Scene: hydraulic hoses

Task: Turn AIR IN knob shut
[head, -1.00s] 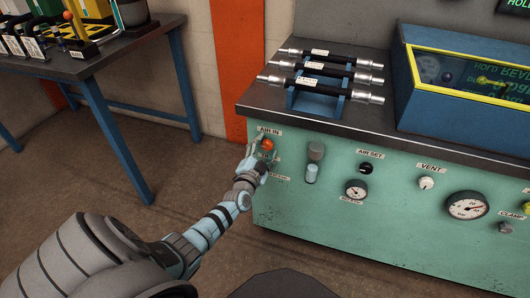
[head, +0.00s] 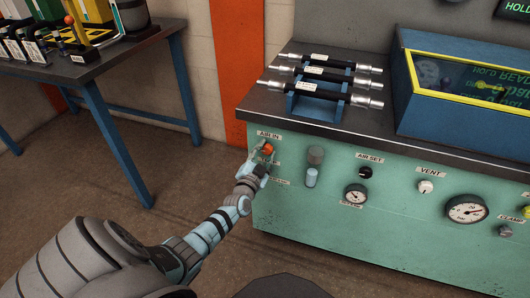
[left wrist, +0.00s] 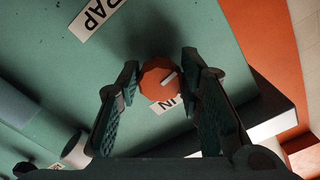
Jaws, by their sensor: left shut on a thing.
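The AIR IN knob (head: 268,149) is orange-red and sits at the upper left of the green bench front, under the AIR IN label (head: 269,134). My right gripper is not in view.
The panel also has a grey cylinder part (head: 312,170), the AIR SET knob (head: 366,172), the VENT knob (head: 426,186) and a large gauge (head: 466,210). Black hoses lie on a blue rack (head: 318,106) on the bench top. A second table (head: 90,70) stands left.

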